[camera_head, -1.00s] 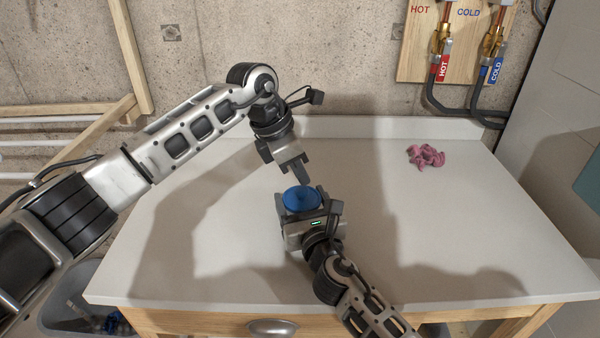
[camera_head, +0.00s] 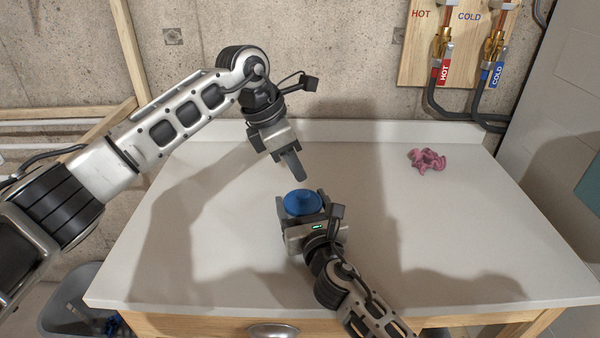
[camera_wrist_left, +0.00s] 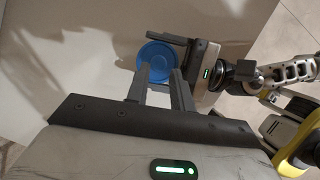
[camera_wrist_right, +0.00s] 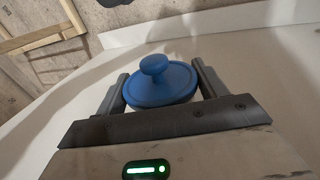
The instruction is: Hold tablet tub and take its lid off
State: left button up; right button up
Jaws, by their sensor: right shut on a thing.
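The tablet tub's round blue lid (camera_head: 303,203) faces up near the middle of the counter, and its knob shows in the right wrist view (camera_wrist_right: 155,66). The lid is on top; the tub's body below it is mostly hidden. My right gripper (camera_head: 305,208) is shut around the tub, one finger on each side, as the right wrist view also shows (camera_wrist_right: 160,82). My left gripper (camera_head: 296,177) is above and behind the lid, pointing down at it, empty. In the left wrist view its fingers (camera_wrist_left: 158,72) are apart, with the lid (camera_wrist_left: 160,57) beyond their tips.
A crumpled pink cloth (camera_head: 427,160) lies at the back right of the white counter (camera_head: 450,225). Hot and cold pipes with valves (camera_head: 440,60) are on the wall behind. A grey bin (camera_head: 70,305) stands at the lower left. The counter is otherwise clear.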

pick_arm(q)
jog(key=w+v, duration=0.1)
jog(key=v, duration=0.7)
jog(key=shift+s+r, duration=0.3)
jog(key=shift+s, duration=0.25)
jog(key=shift+a, duration=0.1)
pick_arm(e)
jog(key=o, duration=1.5)
jog(key=shift+c, duration=0.2)
